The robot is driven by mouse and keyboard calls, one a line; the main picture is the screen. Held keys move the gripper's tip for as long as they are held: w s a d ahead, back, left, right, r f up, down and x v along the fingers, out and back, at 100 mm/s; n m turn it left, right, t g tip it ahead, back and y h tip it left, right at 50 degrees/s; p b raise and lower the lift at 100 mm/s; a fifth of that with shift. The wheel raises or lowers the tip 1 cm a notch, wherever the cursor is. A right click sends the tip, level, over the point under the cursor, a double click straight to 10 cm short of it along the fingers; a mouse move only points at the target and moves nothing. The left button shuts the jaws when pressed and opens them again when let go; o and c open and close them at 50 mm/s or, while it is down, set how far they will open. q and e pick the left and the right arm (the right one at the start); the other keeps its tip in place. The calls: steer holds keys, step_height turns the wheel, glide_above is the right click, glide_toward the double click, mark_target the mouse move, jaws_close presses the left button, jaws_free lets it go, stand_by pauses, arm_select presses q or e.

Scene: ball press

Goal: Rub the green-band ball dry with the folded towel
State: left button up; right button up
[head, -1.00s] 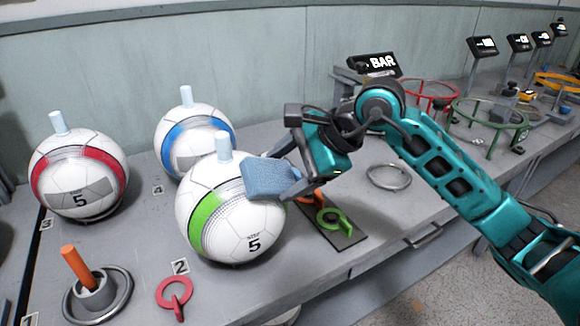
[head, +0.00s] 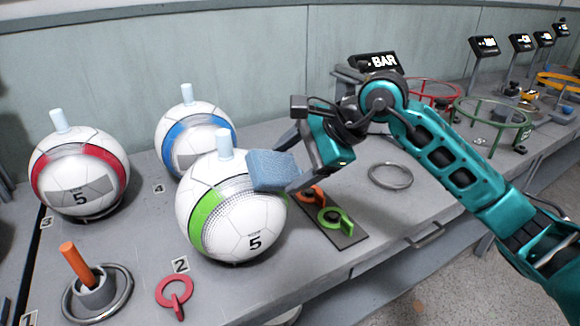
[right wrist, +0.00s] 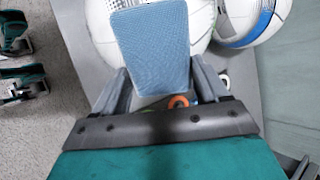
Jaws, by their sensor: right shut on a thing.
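The green-band ball (head: 228,226) rests on the bench at station 2, with a pale blue plug (head: 224,143) standing on its top. My right gripper (head: 290,176) is shut on the folded blue towel (head: 268,169). The towel lies against the upper right of the ball in the head view; whether it presses firmly I cannot tell. In the right wrist view the towel (right wrist: 152,45) sticks out ahead between my fingers (right wrist: 162,92) and covers part of the ball behind it. My left gripper is not in view.
A blue-band ball (head: 186,136) stands close behind, and a red-band ball (head: 80,185) is at the left. A plate with orange and green handles (head: 340,224), a loose metal ring (head: 390,175) and a red key-shaped piece (head: 174,292) lie nearby.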

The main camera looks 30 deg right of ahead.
steer(key=shift+s+a, duration=0.95)
steer(key=shift+a, duration=0.15)
steer(key=shift+w+d+b, duration=0.35)
steer(key=shift+w+d, duration=0.6)
steer(key=shift+d, duration=0.2)
steer(key=shift+s+a, duration=0.95)
steer(key=shift+a, duration=0.15)
steer(key=shift+w+d+b, duration=0.35)
steer(key=shift+w+d, duration=0.6)
steer(key=shift+d, duration=0.1)
steer(key=shift+s+a, duration=1)
steer(key=shift+a, duration=0.1)
steer(key=shift+w+d+b, duration=0.35)
steer(key=shift+w+d, duration=0.7)
steer(key=shift+d, duration=0.1)
steer(key=shift+s+a, duration=1.05)
steer(key=shift+a, duration=0.1)
steer(key=shift+d+r, duration=0.1)
